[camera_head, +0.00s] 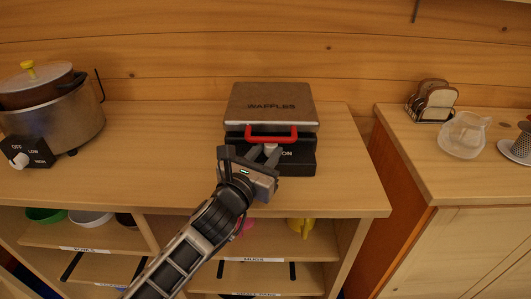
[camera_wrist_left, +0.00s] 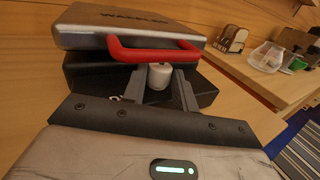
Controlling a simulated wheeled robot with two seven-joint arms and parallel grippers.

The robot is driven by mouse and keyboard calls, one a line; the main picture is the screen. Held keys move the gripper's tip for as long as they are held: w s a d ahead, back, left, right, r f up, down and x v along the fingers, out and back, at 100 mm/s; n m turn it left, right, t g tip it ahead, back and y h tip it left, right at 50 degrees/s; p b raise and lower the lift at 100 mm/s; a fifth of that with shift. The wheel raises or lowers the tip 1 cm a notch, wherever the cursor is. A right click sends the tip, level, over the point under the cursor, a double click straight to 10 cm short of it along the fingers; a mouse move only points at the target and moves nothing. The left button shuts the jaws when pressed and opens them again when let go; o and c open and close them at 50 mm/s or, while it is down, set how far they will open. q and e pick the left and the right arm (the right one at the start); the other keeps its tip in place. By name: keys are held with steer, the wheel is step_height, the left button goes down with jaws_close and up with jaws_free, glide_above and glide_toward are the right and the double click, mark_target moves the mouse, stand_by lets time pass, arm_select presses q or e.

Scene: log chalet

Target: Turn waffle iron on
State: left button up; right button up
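The waffle iron (camera_head: 271,107) stands closed on the wooden counter, with a grey lid marked WAFFLES, a red handle (camera_head: 271,134) and a black base. The wrist view shows its lid (camera_wrist_left: 128,27) and red handle (camera_wrist_left: 153,50). A white knob (camera_wrist_left: 159,76) sits on the front of the base, beside an ON label. My left gripper (camera_head: 267,154) is at the front of the base, below the handle. Its fingers (camera_wrist_left: 160,90) are apart, one on each side of the knob. I cannot tell whether they touch it. My right gripper is not in view.
A slow cooker (camera_head: 60,120) with its own dial stands at the left of the counter (camera_head: 180,150). Shelves with bowls and mugs are below. The counter beside the iron is clear.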

arm_select(q)
steer(key=c, duration=0.4)
steer(key=shift+o, duration=0.2)
steer(key=shift+a+r+m+g+h+p, duration=0.1)
steer(key=shift+r+m+g+h+p, duration=0.25)
steer(key=shift+h+p, duration=0.45)
steer(key=shift+a+f+m+p, duration=0.1)
steer(key=shift+m+p, duration=0.15)
steer(key=shift+p, duration=0.25)
steer(key=shift+f+g+h, duration=0.25)
steer(key=shift+g+h, duration=0.05)
steer(key=shift+g, duration=0.05)
steer(key=o, duration=1)
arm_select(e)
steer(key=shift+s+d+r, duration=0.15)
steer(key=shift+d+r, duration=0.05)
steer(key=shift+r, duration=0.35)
